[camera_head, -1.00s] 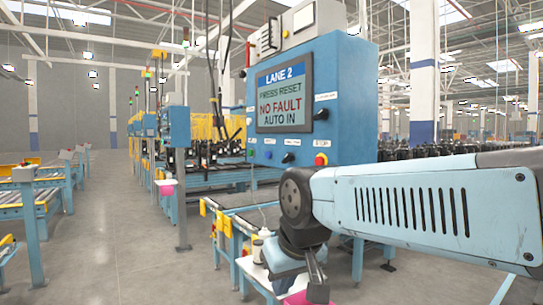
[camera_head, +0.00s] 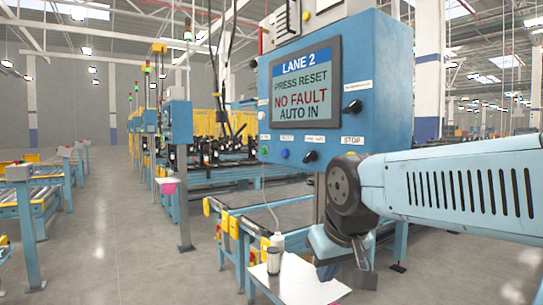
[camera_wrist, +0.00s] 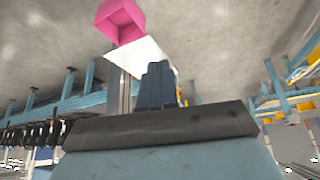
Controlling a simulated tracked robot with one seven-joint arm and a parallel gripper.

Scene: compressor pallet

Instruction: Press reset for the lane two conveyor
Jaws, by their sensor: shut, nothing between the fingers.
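The blue lane two control box (camera_head: 385,75) stands right of centre in the head view. Its screen (camera_head: 307,88) reads LANE 2, PRESS RESET, NO FAULT, AUTO IN. My gripper (camera_head: 332,272) is below the box, apart from the buttons. In the wrist view its fingers (camera_wrist: 156,77) are together and empty.
A pink bin (camera_wrist: 120,20) shows in the wrist view. A black knob (camera_head: 352,107) sits right of the screen. Conveyor frames stand behind; the floor at left centre is clear.

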